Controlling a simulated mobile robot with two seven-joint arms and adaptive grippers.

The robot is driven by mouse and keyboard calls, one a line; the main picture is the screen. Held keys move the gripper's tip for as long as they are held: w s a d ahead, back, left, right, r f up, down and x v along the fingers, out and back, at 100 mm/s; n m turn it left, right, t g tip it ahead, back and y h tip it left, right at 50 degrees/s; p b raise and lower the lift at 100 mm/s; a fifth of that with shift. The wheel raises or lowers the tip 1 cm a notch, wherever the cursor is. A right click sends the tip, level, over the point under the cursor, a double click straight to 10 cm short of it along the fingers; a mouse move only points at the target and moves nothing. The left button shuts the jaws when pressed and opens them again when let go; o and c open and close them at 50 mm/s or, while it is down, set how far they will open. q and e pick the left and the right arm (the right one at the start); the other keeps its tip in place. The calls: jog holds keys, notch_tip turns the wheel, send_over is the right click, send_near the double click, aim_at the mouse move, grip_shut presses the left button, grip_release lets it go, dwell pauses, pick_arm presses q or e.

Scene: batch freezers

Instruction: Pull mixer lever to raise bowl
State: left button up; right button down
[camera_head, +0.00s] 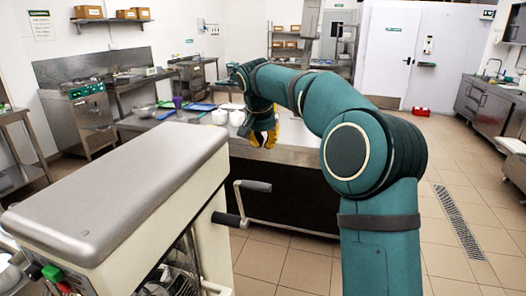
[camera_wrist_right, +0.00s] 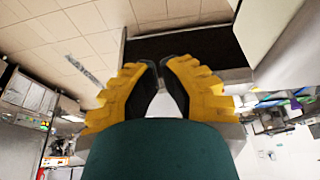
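The mixer (camera_head: 120,195) fills the lower left of the head view, with a long grey top and a cream body. A crank-like lever with a grey grip (camera_head: 256,186) and a lower dark grip (camera_head: 228,219) sticks out on its right side. The bowl cannot be made out clearly; wire guard bars (camera_head: 180,265) show below the mixer head. My right gripper (camera_head: 264,140) has yellow fingers and hangs beyond the lever, apart from it, in front of the steel table. In the wrist view the fingers (camera_wrist_right: 160,62) stand apart with nothing between them. My left gripper is not in view.
A steel table (camera_head: 300,155) stands behind the lever, with white containers (camera_head: 237,118) and blue and green boards (camera_head: 200,107) on it. A fryer-like unit (camera_head: 82,115) is at left. Tiled floor (camera_head: 300,270) is open at right, with a drain grate (camera_head: 458,220).

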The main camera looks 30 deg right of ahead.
notch_tip(320, 180, down, 10)
jog(key=b, duration=0.2)
jog(key=shift+a, duration=0.2)
jog(key=shift+s, duration=0.1)
jog(key=shift+a+f, duration=0.1)
